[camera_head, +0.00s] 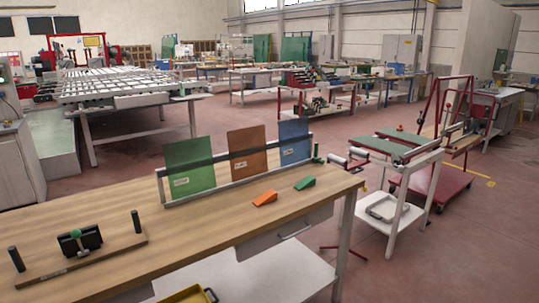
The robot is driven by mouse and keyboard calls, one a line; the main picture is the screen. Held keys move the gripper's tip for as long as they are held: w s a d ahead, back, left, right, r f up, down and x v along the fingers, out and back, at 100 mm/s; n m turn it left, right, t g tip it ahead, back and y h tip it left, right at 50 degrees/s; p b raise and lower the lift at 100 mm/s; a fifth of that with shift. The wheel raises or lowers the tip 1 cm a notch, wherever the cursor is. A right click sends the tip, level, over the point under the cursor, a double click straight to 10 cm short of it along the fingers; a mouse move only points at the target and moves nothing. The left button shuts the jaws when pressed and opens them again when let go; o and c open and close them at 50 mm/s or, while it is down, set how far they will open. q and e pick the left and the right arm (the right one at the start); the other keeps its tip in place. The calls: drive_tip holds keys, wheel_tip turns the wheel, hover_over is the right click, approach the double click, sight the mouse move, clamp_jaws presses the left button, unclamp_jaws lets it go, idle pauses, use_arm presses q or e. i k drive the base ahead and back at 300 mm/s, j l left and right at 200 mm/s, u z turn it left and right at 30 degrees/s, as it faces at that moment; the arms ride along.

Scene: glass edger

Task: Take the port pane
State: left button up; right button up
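Three coloured panes stand upright in a grey rack (213,189) along the back edge of the wooden workbench. The left one is a green pane (187,155), the middle one a reddish-brown pane (247,140), and the right one a blue pane (294,131). Each carries a small white label, too small to read, so I cannot tell from the writing which is the port pane. A dark bar runs across the panes. Neither of my grippers is in view.
On the workbench (190,235) lie an orange wedge (265,198), a green wedge (305,183) and a wooden board (100,258) with black posts. A yellow tray (188,295) sits below. A small white-legged stand (391,208) and red trolley (432,184) are right. The bench's middle is clear.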

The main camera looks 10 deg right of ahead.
sight(247, 146)
drive_tip(key=l+u, duration=0.1)
drive_tip(key=u, duration=0.25)
drive_tip(key=i+l+u, duration=0.1)
drive_tip(key=u, duration=0.25)
drive_tip(key=l+u, duration=0.1)
drive_tip(key=u, duration=0.25)
drive_tip(key=i+l+u, duration=0.15)
drive_tip(key=l+u, duration=0.3)
drive_tip(key=l, duration=0.45)
drive_tip(key=l+u, duration=0.45)
drive_tip(key=l, duration=1.1)
drive_tip(key=k+l, duration=0.1)
drive_tip(key=l, duration=0.6)
drive_tip(key=l+u, duration=0.1)
drive_tip(key=l, duration=0.6)
drive_tip(key=k, duration=0.05)
